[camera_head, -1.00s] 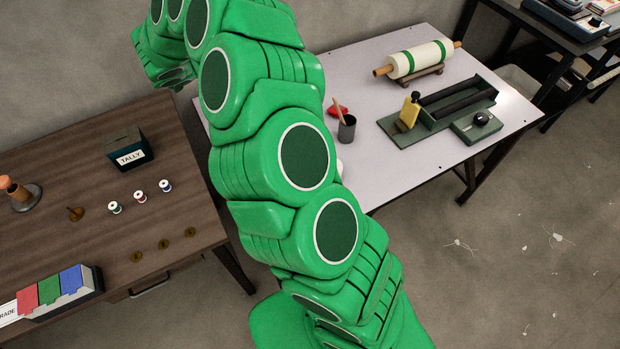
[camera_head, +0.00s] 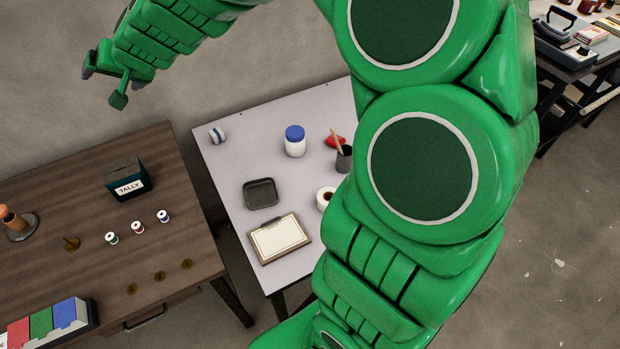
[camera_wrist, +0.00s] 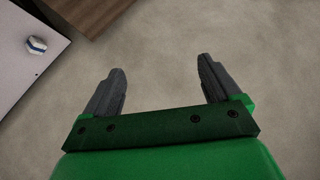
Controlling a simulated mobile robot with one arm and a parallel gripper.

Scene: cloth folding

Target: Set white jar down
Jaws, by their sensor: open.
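The white jar (camera_head: 295,142) has a blue lid and stands upright on the light grey table (camera_head: 222,152) in the head view, near its back edge. My gripper (camera_head: 102,88) is at the upper left of the head view, raised and well apart from the jar. The jar is not in the wrist view.
On the grey table are a small white-and-blue roll (camera_head: 217,136), a dark tray (camera_head: 261,193), a clipboard (camera_head: 278,238) and a grey cup (camera_head: 344,158). A brown table (camera_head: 90,215) with a tally box (camera_head: 128,181) stands left. My arm hides the grey table's right part.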

